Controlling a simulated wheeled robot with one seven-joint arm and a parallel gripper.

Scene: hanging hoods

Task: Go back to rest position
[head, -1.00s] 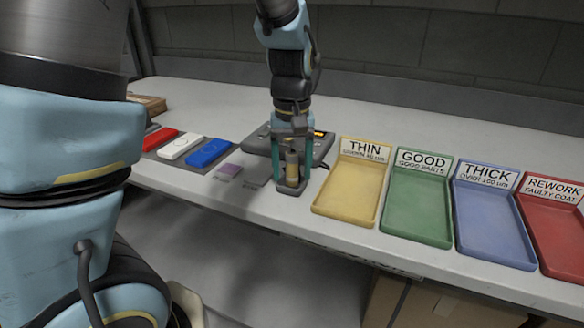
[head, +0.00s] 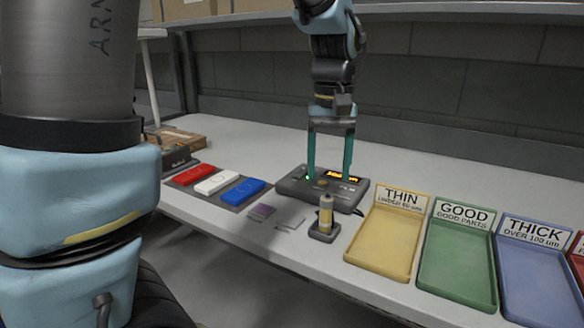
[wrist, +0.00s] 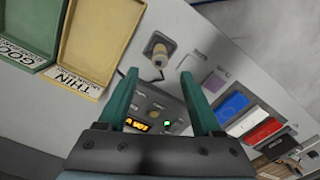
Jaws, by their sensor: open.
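My gripper (head: 330,172) is open and empty, its two green fingers pointing down. In the head view it hangs over or just in front of the grey gauge box (head: 292,186), which has a lit orange display. A tan cylindrical probe (head: 326,212) stands upright in its small dark holder (head: 323,237) in front of the box, apart from the fingers. The wrist view shows the open fingers (wrist: 160,100) with nothing between them, and the probe (wrist: 160,54) beyond them.
A yellow THIN tray (head: 378,248), a green GOOD tray (head: 456,275) and a blue THICK tray (head: 540,283) stand to the right. Red (head: 193,173), white (head: 216,182) and blue (head: 241,192) parts lie at left. A shelf edge (head: 240,20) runs above the back.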

